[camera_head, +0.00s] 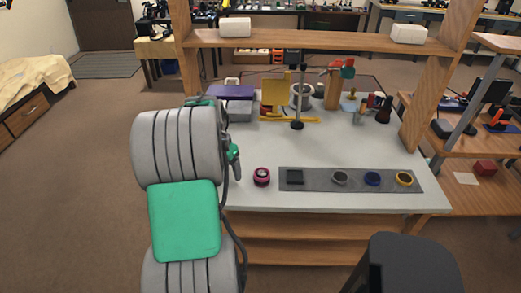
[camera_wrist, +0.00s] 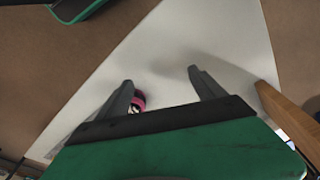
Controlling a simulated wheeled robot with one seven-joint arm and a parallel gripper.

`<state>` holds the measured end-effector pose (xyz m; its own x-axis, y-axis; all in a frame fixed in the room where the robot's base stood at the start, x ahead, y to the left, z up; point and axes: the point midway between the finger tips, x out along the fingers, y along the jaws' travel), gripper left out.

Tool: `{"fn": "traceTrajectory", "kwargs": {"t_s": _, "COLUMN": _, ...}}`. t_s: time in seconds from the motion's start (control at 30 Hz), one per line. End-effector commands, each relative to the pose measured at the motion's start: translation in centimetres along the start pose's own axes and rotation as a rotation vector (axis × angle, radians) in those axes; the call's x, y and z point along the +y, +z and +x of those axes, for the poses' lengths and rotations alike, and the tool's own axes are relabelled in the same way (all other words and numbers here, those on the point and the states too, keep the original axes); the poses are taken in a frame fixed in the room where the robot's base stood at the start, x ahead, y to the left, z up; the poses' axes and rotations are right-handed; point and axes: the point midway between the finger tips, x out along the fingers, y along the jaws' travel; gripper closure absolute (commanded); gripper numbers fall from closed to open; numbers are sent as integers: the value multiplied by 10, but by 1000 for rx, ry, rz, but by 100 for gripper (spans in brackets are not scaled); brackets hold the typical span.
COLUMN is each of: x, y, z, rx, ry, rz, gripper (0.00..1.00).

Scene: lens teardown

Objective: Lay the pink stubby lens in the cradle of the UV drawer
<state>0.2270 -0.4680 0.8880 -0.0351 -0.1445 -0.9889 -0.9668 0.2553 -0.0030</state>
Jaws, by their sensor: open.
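The pink stubby lens (camera_head: 262,177) stands on the white worktop, just left of a dark grey mat. It also shows in the wrist view (camera_wrist: 139,103), partly hidden behind my left finger. My gripper (camera_wrist: 160,78) is open, with nothing between its fingertips. In the head view my gripper (camera_head: 235,163) hangs over the left part of the worktop, left of the lens and apart from it. A box with a purple top (camera_head: 231,92) stands at the back left of the worktop. I cannot tell whether it is the UV drawer, and no cradle is clearly visible.
A yellow stand (camera_head: 277,92) and tools line the back. A wooden shelf (camera_head: 320,38) spans above. The worktop's middle is clear.

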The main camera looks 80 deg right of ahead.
Motion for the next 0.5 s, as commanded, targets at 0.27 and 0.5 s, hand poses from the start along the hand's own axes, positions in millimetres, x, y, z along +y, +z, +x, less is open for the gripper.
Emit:
{"fn": "traceTrajectory", "kwargs": {"t_s": 0.27, "x": 83, "y": -79, "z": 12, "rx": -5, "ry": 56, "rz": 322, "gripper": 22}}
{"fn": "traceTrajectory", "kwargs": {"t_s": 0.5, "x": 85, "y": -82, "z": 45, "rx": -3, "ry": 55, "rz": 320, "gripper": 22}}
